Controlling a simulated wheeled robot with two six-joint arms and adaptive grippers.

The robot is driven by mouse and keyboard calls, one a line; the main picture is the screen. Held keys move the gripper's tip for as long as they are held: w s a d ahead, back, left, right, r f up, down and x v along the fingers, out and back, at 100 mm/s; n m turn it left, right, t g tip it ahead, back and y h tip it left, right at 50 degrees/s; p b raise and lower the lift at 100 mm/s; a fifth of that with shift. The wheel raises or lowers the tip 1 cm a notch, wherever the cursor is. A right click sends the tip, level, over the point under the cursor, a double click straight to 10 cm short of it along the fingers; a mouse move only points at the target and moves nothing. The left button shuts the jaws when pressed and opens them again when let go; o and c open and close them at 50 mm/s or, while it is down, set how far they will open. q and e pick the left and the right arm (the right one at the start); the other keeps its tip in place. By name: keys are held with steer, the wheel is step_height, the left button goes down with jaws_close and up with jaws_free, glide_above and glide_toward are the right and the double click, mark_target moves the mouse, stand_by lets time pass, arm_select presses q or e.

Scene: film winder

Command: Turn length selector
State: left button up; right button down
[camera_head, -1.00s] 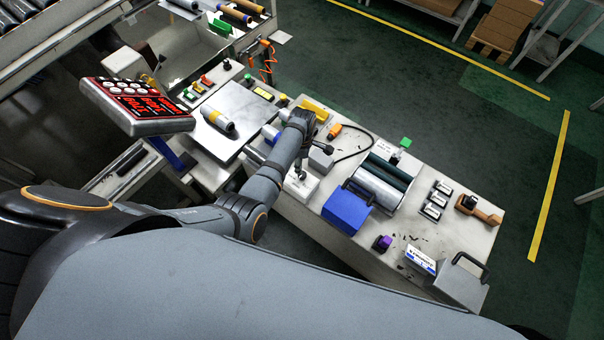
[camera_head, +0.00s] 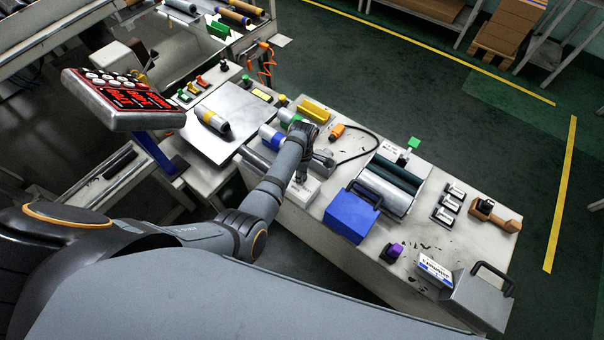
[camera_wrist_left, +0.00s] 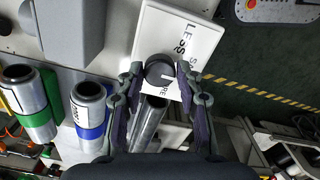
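The length selector is a white box with a round dark knob (camera_wrist_left: 160,72) on its face. Part of its printed lettering, "LESS" and "SA", is readable in the left wrist view. My left gripper (camera_wrist_left: 160,92) is open, its two fingers on either side of the knob with a visible gap to each. In the head view the white box (camera_head: 304,191) stands on the bench's front edge, below my left gripper (camera_head: 300,178); the knob is hard to make out there. My right gripper is not in view.
A blue box (camera_head: 350,216) and a roller unit (camera_head: 390,185) sit right of the selector. A red-lit control panel (camera_head: 125,98) is at left.

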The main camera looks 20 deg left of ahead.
arm_select(q)
steer(key=c, duration=0.6)
steer(key=shift+r+m+p, duration=0.15)
steer(key=shift+m+p, duration=0.5)
steer(key=shift+m, duration=0.05)
steer(key=shift+m+p, duration=0.85)
steer(key=shift+m, duration=0.35)
steer(key=m+p, duration=0.2)
steer(key=m, duration=0.2)
steer(key=shift+m, duration=0.3)
steer(key=shift+m+p, duration=0.45)
steer(key=shift+m, duration=1.35)
steer(key=shift+f, duration=0.2)
steer(key=o, duration=1.2)
steer(key=shift+c, duration=0.2)
